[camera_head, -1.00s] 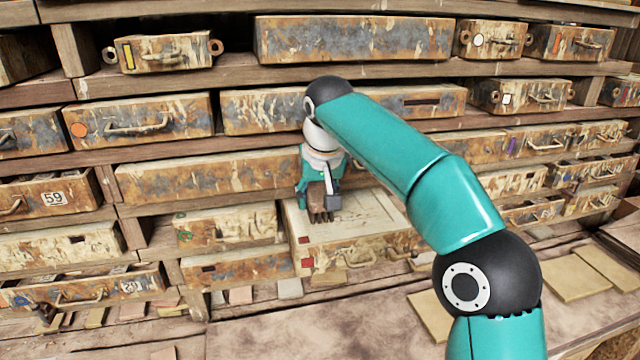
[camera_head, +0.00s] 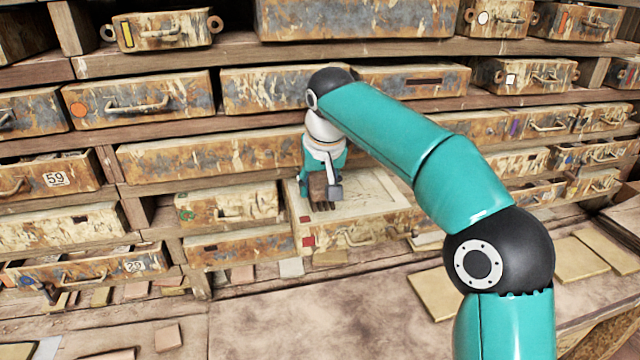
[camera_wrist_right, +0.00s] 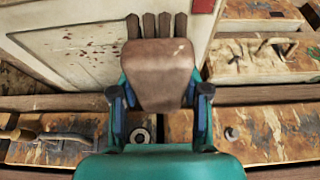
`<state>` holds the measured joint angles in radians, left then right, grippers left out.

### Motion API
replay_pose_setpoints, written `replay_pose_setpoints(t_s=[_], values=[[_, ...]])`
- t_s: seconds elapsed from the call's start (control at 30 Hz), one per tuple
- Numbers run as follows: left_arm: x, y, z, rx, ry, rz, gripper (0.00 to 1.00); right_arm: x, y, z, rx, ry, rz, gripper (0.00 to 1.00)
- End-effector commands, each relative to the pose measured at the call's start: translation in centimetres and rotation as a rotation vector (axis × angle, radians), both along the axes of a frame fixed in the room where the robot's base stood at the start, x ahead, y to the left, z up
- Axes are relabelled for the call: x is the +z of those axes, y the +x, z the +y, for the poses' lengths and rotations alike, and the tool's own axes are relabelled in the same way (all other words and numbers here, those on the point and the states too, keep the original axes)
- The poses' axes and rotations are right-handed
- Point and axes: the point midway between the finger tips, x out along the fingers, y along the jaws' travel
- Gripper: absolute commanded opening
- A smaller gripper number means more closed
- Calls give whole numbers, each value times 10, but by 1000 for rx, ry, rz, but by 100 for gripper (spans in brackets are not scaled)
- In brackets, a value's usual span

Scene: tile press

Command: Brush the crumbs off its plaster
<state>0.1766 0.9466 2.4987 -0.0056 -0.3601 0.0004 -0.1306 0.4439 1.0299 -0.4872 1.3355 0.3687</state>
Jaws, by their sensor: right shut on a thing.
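My right gripper (camera_head: 318,172) is shut on a brown brush (camera_head: 318,188). In the right wrist view the gripper (camera_wrist_right: 160,100) has a finger on each side of the brush's brown block (camera_wrist_right: 158,75), with its dark bristle tufts pointing away. The pale plaster (camera_head: 372,193) lies in a shallow mould (camera_head: 375,229) that stands out from the rack. The brush is over the plaster's left part; whether its bristles touch is unclear. Reddish-brown crumbs (camera_wrist_right: 88,50) are scattered on the plaster in the wrist view. My left gripper is not in view.
Rusty, paint-worn drawers (camera_head: 205,150) fill the wooden shelves behind and on both sides. A bench top (camera_head: 300,320) in front is mostly clear. Flat yellowish tiles (camera_head: 433,293) lie on it at the right, and small tile pieces lie along the rack's foot.

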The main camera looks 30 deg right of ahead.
Motion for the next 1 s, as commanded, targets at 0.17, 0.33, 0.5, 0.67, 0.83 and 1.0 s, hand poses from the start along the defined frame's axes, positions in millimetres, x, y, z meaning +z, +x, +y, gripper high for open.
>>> replay_pose_setpoints(t_s=[0.17, 0.33, 0.5, 0.67, 0.83, 1.0], values=[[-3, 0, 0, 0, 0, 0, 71, -4, 0, 0, 0, 0, 0, 9], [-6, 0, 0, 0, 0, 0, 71, -7, 0, 0, -1, 0, -1, 9], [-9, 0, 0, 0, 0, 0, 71, -10, 0, 0, -1, 0, -1, 9], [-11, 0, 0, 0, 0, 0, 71, -14, 0, 0, -1, 0, -1, 9], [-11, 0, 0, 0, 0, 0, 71, -14, 0, -1, -1, 0, -1, 9], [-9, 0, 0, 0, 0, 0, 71, -12, -3, -10, -3, 0, -1, 9]])
